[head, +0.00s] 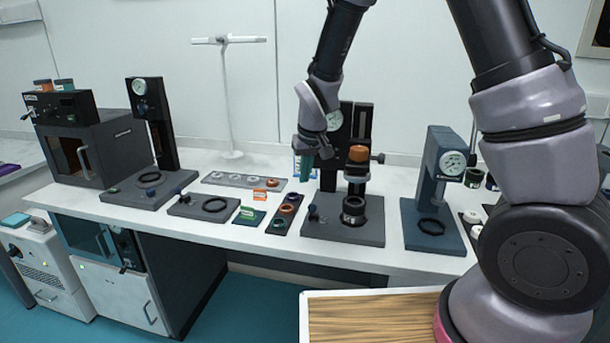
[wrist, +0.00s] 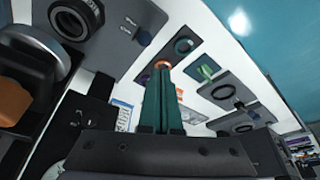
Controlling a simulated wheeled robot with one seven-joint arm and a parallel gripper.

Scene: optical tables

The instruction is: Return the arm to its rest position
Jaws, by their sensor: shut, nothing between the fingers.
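My arm reaches in from the upper right of the head view and hangs over the white bench (head: 140,222). My gripper (head: 306,172) points down above the back part of the bench, just left of the middle dial-gauge stand (head: 360,125). Its green fingers are together with nothing between them. In the wrist view the closed fingers (wrist: 162,92) point toward a dark strip holding coloured rings (wrist: 184,46). The fingertips overlap an orange ring there; I cannot tell the gap from this view.
A blue gauge stand (head: 432,185) is to the right. A wood-topped surface (head: 370,318) lies in front.

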